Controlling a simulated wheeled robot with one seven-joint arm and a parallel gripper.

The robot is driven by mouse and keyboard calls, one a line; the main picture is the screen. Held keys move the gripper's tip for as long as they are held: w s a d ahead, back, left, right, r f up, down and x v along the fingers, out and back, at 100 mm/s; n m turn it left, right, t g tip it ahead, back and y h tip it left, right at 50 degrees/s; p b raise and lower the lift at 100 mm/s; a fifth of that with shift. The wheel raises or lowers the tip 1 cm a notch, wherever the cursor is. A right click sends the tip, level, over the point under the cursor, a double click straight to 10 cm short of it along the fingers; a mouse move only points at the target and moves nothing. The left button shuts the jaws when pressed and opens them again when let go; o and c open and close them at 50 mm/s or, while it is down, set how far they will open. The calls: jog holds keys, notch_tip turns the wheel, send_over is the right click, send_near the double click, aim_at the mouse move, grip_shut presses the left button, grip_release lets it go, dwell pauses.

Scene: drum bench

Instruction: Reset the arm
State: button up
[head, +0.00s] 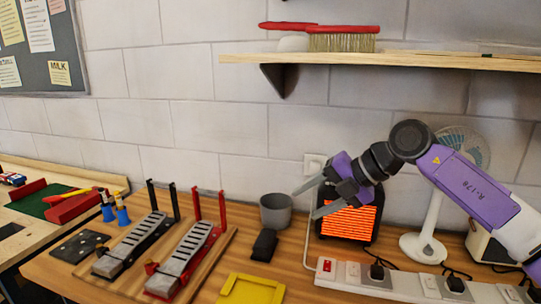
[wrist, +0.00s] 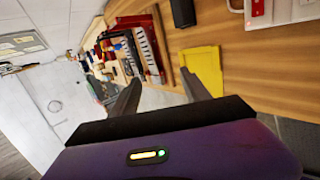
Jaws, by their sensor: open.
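My purple arm reaches in from the right of the head view. My gripper (head: 305,200) is open and empty, in the air in front of the orange-lit heater (head: 348,222) and beside the grey cup (head: 276,211). In the wrist view its two dark fingers (wrist: 160,95) are spread apart with nothing between them. The wrist view is tilted, with the bench (wrist: 245,75) running along its upper right.
Two drum pedals (head: 135,243) stand on a wooden board at left. A black block (head: 264,245), a yellow tray (head: 251,290) and a power strip (head: 400,284) lie on the bench. A fan (head: 425,247) stands at right. A shelf (head: 400,61) with a red brush (head: 342,42) hangs above.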

jog(key=s+a+r+n+y, duration=0.1)
jog(key=s+a+r+y, duration=0.1)
jog(key=s+a+y, duration=0.3)
jog(key=s+a+r+n+y, duration=0.1)
jog(key=s+a+r+y, duration=0.1)
jog(key=a, duration=0.5)
jog(key=s+r+m+t+y, duration=0.35)
jog(key=s+r+y, duration=0.25)
jog(key=s+y, duration=0.2)
jog(key=s+d+f+m+t+h, duration=0.75)
jog(key=m+h, duration=0.35)
jog(key=m, duration=0.3)
jog(key=s+d+f+m+t+h, duration=0.6)
jog(key=d+f+m+t+h, duration=0.25)
jog(key=m+h, duration=0.5)
jog(key=s+d+f+m+g, duration=0.1)
jog(key=s+d+f+g, duration=0.1)
jog(key=s+f, duration=0.3)
jog(key=s+d+f+m+g, duration=0.1)
jog(key=s+f, duration=0.4)
jog(key=s, duration=0.7)
jog(key=s+d+f+m+g, duration=0.1)
jog(key=s+d+f+g, duration=0.2)
jog(key=s, duration=0.5)
jog(key=f+g, duration=0.1)
jog(key=g, duration=0.1)
jog(key=shift+s+d+f+g+y, duration=0.2)
jog(key=shift+s+f+g+y, duration=0.15)
jog(key=shift+s+f, duration=0.05)
